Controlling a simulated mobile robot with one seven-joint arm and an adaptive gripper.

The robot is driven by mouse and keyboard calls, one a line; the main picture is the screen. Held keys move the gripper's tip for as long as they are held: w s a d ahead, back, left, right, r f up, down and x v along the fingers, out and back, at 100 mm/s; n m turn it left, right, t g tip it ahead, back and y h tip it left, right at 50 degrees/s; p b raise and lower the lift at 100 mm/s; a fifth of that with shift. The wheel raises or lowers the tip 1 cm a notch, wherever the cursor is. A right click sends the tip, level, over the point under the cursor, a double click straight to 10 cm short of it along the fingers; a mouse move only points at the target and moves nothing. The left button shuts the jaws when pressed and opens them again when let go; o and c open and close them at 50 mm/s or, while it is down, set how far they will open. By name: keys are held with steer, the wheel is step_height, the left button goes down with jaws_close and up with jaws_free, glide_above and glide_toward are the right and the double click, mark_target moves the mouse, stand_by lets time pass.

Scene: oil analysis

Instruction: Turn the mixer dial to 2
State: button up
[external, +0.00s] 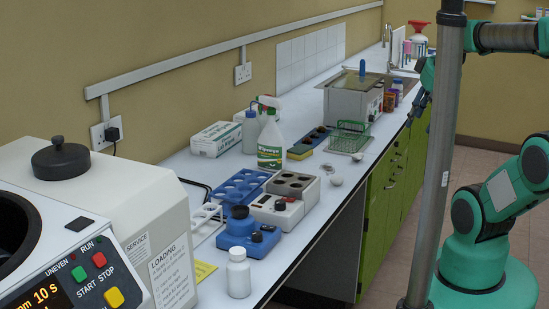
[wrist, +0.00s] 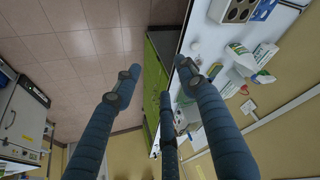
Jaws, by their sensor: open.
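The mixer (external: 235,243) is a small blue unit with a black cup on top, standing on the near part of the white bench. Its dial (external: 257,237) is a small dark knob on the right side of the body; its setting is too small to read. My gripper (external: 417,107) is far behind the mixer, beyond the bench's right edge and partly behind a grey pole. In the wrist view my gripper (wrist: 158,82) has its blue fingers spread apart with nothing between them. I cannot make out the mixer in the wrist view.
A white dry-block heater (external: 285,207) and blue tube rack (external: 237,186) stand behind the mixer. A white bottle (external: 238,274) stands in front, close to the bench edge. A spray bottle (external: 270,145) and green wire rack (external: 349,137) are farther back. A centrifuge (external: 100,215) fills the left.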

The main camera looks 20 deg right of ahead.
steer(key=w+a+r+n+g+y+p, duration=0.1)
steer(key=w+a+n+g+p, duration=0.1)
steer(key=w+a+n+p, duration=0.45)
steer(key=n+g+h+p, duration=0.1)
steer(key=n+g+p, duration=0.3)
steer(key=n+p, duration=0.55)
glide_above(257, 232)
steer(key=b, duration=0.3)
step_height(257, 232, down, 13)
steer(key=n, duration=0.3)
steer(key=shift+w+a+f, duration=0.1)
steer(key=shift+w+f, duration=0.15)
steer(key=shift+w, duration=0.05)
steer(key=f, duration=0.4)
steer(key=f+b, duration=0.1)
steer(key=f, duration=0.8)
steer(key=shift+s+f+b, duration=0.3)
steer(key=shift+s+f, duration=0.05)
jaws_close()
